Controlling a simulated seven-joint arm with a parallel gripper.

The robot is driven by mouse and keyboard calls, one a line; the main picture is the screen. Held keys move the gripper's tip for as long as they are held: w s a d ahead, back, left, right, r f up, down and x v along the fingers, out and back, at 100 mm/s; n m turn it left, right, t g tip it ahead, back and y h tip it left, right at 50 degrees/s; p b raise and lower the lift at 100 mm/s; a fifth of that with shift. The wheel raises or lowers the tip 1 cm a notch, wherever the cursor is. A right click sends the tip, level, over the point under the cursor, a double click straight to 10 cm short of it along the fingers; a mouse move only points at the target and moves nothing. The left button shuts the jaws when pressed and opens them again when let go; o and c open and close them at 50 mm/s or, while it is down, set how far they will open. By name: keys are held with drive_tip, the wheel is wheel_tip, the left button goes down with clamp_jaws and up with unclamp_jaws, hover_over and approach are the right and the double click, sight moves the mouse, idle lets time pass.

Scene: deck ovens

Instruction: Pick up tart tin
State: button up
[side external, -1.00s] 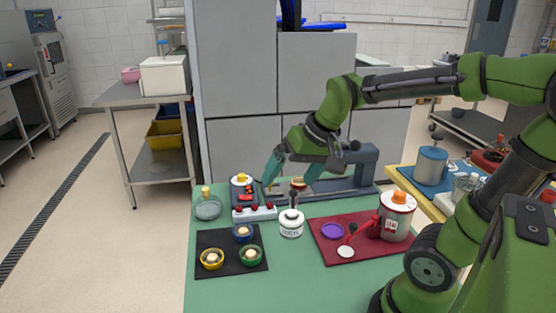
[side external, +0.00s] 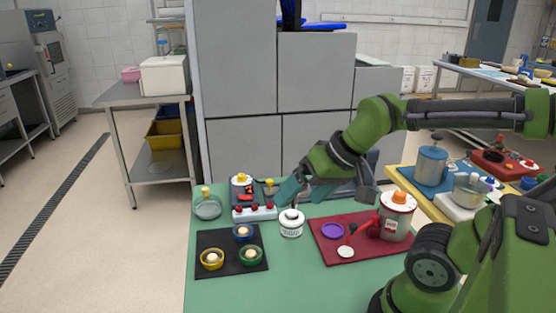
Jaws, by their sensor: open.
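Three small round tins with pale contents lie on the black mat at the front left: a yellow one (side external: 212,259), a blue one (side external: 243,232) and a green one (side external: 251,255). I cannot tell for sure which of them is the tart tin. My gripper (side external: 303,191) has teal fingers and is open. It appears over the far part of the green table, behind the white jar and apart from the tins. I see nothing held, but the space between the fingers is partly hidden.
A burner-like device with red knobs (side external: 254,213) and a glass flask (side external: 207,207) stand at the left. A red mat (side external: 335,256) bears a purple disc (side external: 332,231) and an orange-topped canister (side external: 396,217).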

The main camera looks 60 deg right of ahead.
drive_tip(key=w+d+f+g+h, duration=0.15)
drive_tip(key=w+d, duration=0.35)
drive_tip(key=d, duration=0.5)
drive_tip(key=w+d+f+g+h, duration=0.15)
drive_tip(key=w+d, duration=0.35)
drive_tip(key=d, duration=0.6)
drive_tip(key=w+d+f, duration=0.2)
drive_tip(key=w+d, duration=0.3)
drive_tip(key=d, duration=0.5)
drive_tip(key=x, duration=1)
drive_tip(key=shift+d+f, duration=0.1)
drive_tip(key=shift+d, duration=0.05)
drive_tip(key=shift+s+x, duration=0.15)
drive_tip(key=shift+x, duration=1.25)
drive_tip(key=shift+s+x, duration=0.1)
drive_tip(key=shift+x, duration=1.3)
drive_tip(key=c, duration=1.2)
